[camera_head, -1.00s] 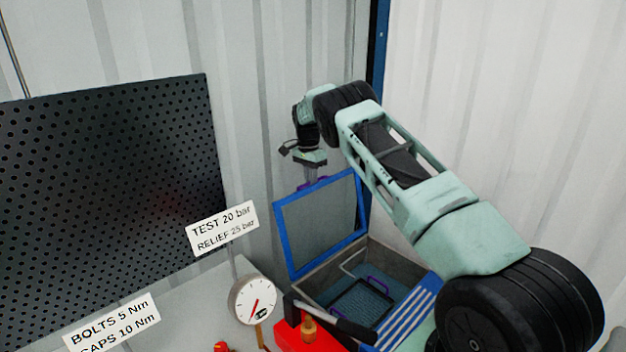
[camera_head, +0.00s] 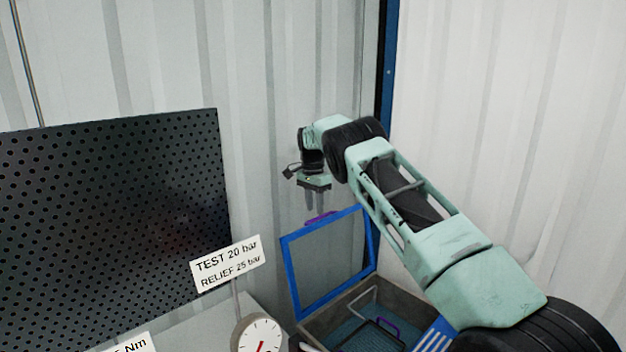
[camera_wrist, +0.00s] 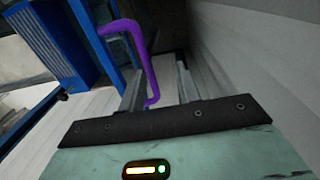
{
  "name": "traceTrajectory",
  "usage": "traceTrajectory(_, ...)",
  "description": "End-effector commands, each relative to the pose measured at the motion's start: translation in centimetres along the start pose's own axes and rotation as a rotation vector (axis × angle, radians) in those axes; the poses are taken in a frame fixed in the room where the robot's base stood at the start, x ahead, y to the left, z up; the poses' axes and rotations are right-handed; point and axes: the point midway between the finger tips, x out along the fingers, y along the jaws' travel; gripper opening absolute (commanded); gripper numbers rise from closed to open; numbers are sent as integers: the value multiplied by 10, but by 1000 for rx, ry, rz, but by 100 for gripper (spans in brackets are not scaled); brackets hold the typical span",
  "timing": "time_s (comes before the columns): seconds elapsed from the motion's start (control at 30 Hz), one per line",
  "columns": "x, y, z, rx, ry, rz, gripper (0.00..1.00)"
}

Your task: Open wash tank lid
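The wash tank (camera_head: 322,331) stands at the lower middle of the head view. Its blue-framed lid (camera_head: 291,275) is open, standing up and leaning back toward the wall. A purple handle (camera_head: 320,217) is on the lid's top edge.
Inside the tank a basket with a purple grip (camera_head: 388,327) is seen. A pressure gauge (camera_head: 258,335) and a white sign (camera_head: 227,263) stand to the left. A black perforated panel (camera_head: 110,210) fills the left. Corrugated walls close in behind and at the right.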

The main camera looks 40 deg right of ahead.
Motion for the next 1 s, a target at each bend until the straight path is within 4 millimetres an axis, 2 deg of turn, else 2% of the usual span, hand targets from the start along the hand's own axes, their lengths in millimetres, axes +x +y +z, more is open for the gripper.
traceTrajectory(0.2,-50,0,0,0,1,-2,32)
traceTrajectory(0.4,-90,0,0,0,-1,4,32)
traceTrajectory(0.6,-120,1,1,0,-3,7,32)
traceTrajectory(0.8,-132,0,1,0,-4,9,32)
traceTrajectory(1.0,-134,0,1,0,-5,9,32)
